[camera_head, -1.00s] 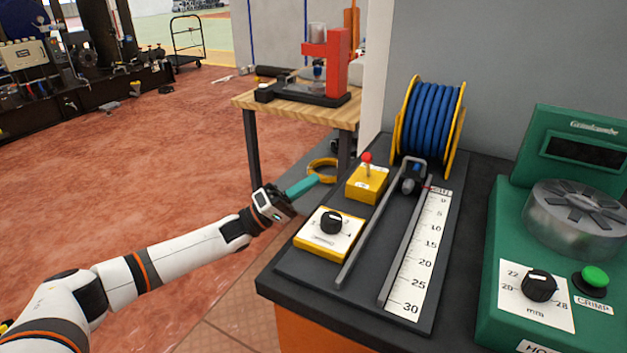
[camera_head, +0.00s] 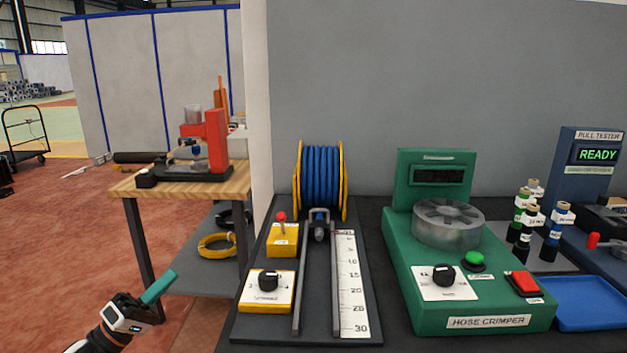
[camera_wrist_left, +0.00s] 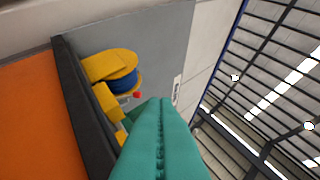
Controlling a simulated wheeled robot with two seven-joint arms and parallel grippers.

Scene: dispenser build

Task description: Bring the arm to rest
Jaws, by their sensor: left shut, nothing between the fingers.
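My left gripper (camera_head: 159,287) is at the lower left of the head view, over the red floor and left of the bench with the hose reel. Its teal fingers are pressed together with nothing between them. They also show large in the left wrist view (camera_wrist_left: 153,135). The gripper touches nothing that I can see. Most of the left arm is cut off by the lower edge of the head view. My right gripper is in neither view.
The dark bench carries a blue hose reel (camera_head: 322,175), a yellow dial box (camera_head: 258,300), a ruler (camera_head: 351,290) and a green hose crimper (camera_head: 450,318). A wooden table (camera_head: 125,186) with a red press (camera_head: 217,140) stands behind the gripper. Open floor (camera_head: 60,235) lies left.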

